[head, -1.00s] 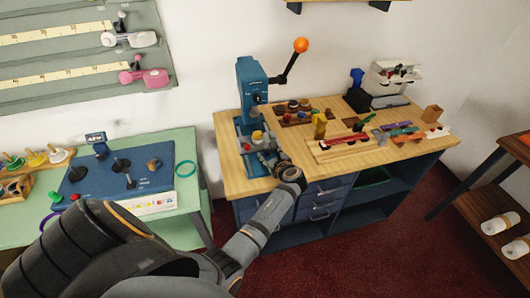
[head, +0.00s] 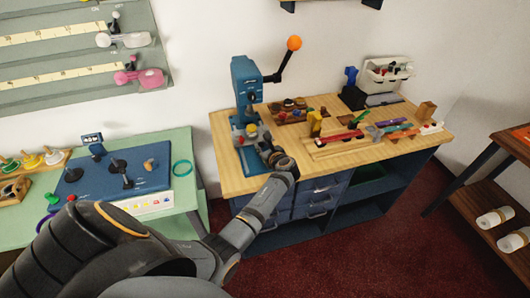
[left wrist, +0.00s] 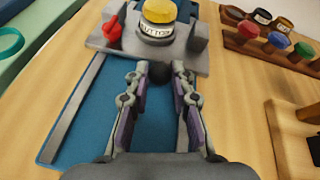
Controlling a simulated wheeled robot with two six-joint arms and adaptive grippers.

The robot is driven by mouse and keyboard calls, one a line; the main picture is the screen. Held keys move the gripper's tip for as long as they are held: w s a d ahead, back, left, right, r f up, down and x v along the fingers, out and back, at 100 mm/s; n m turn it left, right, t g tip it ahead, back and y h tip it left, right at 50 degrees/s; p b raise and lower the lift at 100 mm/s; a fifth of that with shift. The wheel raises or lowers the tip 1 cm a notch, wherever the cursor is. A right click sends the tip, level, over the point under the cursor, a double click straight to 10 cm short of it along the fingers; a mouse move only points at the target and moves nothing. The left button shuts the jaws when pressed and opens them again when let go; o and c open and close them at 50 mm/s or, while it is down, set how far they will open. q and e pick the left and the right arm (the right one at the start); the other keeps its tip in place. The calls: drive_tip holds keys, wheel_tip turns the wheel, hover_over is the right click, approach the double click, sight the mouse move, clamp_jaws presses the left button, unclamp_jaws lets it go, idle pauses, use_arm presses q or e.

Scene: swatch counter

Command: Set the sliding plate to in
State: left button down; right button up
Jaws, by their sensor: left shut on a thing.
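The sliding plate (left wrist: 178,52) is a grey slab on the blue base (left wrist: 75,135) of a press. It carries a yellow-topped jar marked "BUTTON" (left wrist: 158,20) and a red part (left wrist: 112,28). A dark round knob (left wrist: 157,71) is at its near edge. My left gripper (left wrist: 160,80) is shut on this knob, its fingers on either side. In the head view the left gripper (head: 268,152) is at the front of the blue press (head: 246,85), and the arm partly hides the plate. My right gripper is not in view.
The press stands on a wooden counter (head: 228,182), with its orange-tipped lever (head: 294,43) raised. A rack of coloured stamps or knobs (head: 295,108) is to the right of the press. A green table (head: 185,140) with a blue panel stands at left.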

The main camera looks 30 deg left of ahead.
use_arm(q)
drive_tip(key=shift+w+a, duration=0.3)
drive_tip(key=shift+a, duration=0.15)
drive_tip(key=shift+r, duration=0.1)
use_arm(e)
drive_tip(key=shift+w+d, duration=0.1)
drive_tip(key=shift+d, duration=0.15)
use_arm(q)
drive_tip(key=c, duration=1.5)
unclamp_jaws()
drive_tip(key=o, duration=0.4)
drive_tip(key=shift+w, duration=0.1)
drive_tip(key=shift+c, duration=0.2)
drive_tip(key=shift+s+d, duration=0.25)
drive_tip(key=shift+d, duration=0.15)
drive_tip(key=v, duration=0.6)
drive_tip(key=shift+s+d+r, duration=0.2)
drive_tip(key=shift+a+f, duration=0.1)
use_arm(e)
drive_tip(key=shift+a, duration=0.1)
